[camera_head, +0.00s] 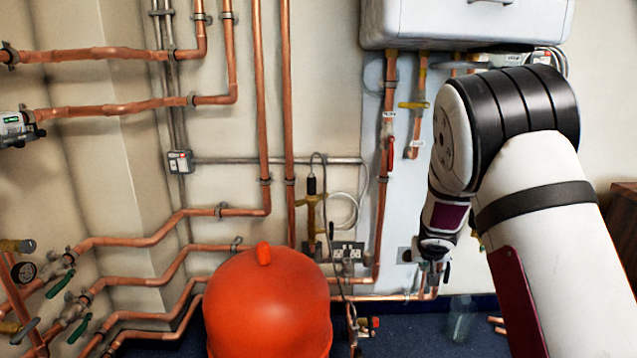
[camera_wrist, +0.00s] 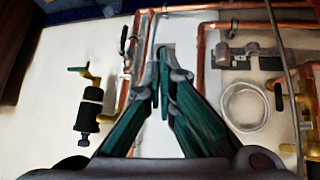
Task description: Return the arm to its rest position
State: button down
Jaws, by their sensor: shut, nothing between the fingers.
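My arm reaches in from the right in the head view, bent at a large black-banded joint. My gripper (camera_head: 435,273) hangs at its end, low in front of the pale wall panel and beside copper pipes. In the wrist view my gripper (camera_wrist: 162,55) shows two dark green fingers that come together at their tips. It is shut with nothing between the fingers. The tips appear over the wall panel close to a copper pipe (camera_wrist: 203,60); whether they touch anything I cannot tell.
A red-orange vessel (camera_head: 268,305) stands at the lower middle. Copper pipes (camera_head: 287,130) run along the walls. A white boiler (camera_head: 468,22) hangs above my arm. A red-handled valve (camera_head: 390,150) is left of my arm. A clear container (camera_head: 461,318) stands below my gripper. A brown box (camera_head: 624,225) is at right.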

jog(key=s+d+r+m+h, duration=0.2)
jog(key=s+d+r, duration=0.1)
jog(key=s+r, duration=0.65)
jog(key=s+r+g, duration=0.3)
jog(key=s+r, duration=0.4)
jog(key=s, duration=0.6)
jog(key=s+a+n+g+y, duration=0.15)
jog(key=s+a, duration=0.25)
jog(key=s, duration=0.7)
jog(key=s+a+n+g+y, duration=0.15)
jog(key=s+a, duration=0.25)
jog(key=s, duration=0.7)
jog(key=s+a+n+g+y, duration=0.15)
jog(key=s+a, duration=0.25)
jog(key=s, duration=0.7)
notch_tip(320, 180, up, 38)
jog(key=t+p, duration=0.4)
jog(key=p, duration=3.1)
jog(key=shift+f+p, duration=0.2)
jog(key=shift+p, duration=0.2)
jog(key=shift+w, duration=0.1)
